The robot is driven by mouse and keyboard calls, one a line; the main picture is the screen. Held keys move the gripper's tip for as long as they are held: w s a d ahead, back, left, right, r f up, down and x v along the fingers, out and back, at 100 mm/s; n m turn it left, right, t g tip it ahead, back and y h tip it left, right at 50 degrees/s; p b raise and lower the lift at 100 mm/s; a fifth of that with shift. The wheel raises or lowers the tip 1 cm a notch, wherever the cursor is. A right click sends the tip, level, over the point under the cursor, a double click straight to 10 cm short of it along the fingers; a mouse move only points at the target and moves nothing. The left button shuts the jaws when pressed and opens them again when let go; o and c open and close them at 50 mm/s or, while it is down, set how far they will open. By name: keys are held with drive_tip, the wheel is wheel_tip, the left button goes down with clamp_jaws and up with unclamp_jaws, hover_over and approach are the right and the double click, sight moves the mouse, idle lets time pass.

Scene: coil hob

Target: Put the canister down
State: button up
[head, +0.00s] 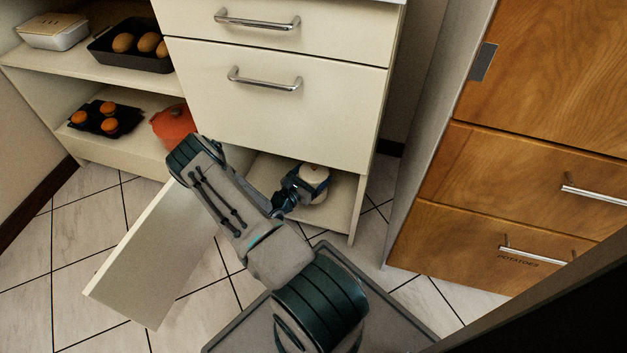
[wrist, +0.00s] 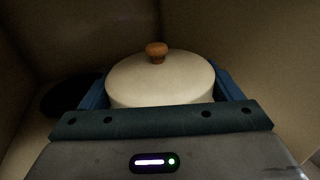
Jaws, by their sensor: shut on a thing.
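The canister (wrist: 160,80) is cream-white and round, with a lid and a brown wooden knob. In the head view the canister (head: 315,176) is inside the low open compartment under the drawers, partly hidden by my gripper (head: 298,188). In the wrist view the blue fingers of my gripper (wrist: 162,92) lie on either side of the canister, shut on it. The canister looks upright. Its base is hidden, so I cannot tell whether it touches the compartment floor (head: 340,205).
A dark round thing (wrist: 72,95) lies left of the canister. Compartment walls enclose it closely. An open cabinet door (head: 150,255) stands out below my arm. Left shelves hold an orange-red pot (head: 172,124), a dark tray (head: 108,128) and a dark pan (head: 125,57). Wooden drawers (head: 500,205) stand right.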

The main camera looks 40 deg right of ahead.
drive_tip(key=shift+f, duration=0.8)
drive_tip(key=shift+f+b, duration=0.2)
drive_tip(key=shift+b, duration=0.15)
drive_tip(key=o, duration=1.2)
drive_tip(key=shift+r, duration=0.2)
drive_tip(key=shift+a+r+p, duration=0.1)
drive_tip(key=shift+a+p, duration=0.15)
drive_tip(key=shift+p, duration=0.1)
drive_tip(key=s+a+p, duration=0.1)
drive_tip(key=a+p, duration=0.2)
drive_tip(key=a, duration=0.8)
drive_tip(key=shift+a, duration=0.25)
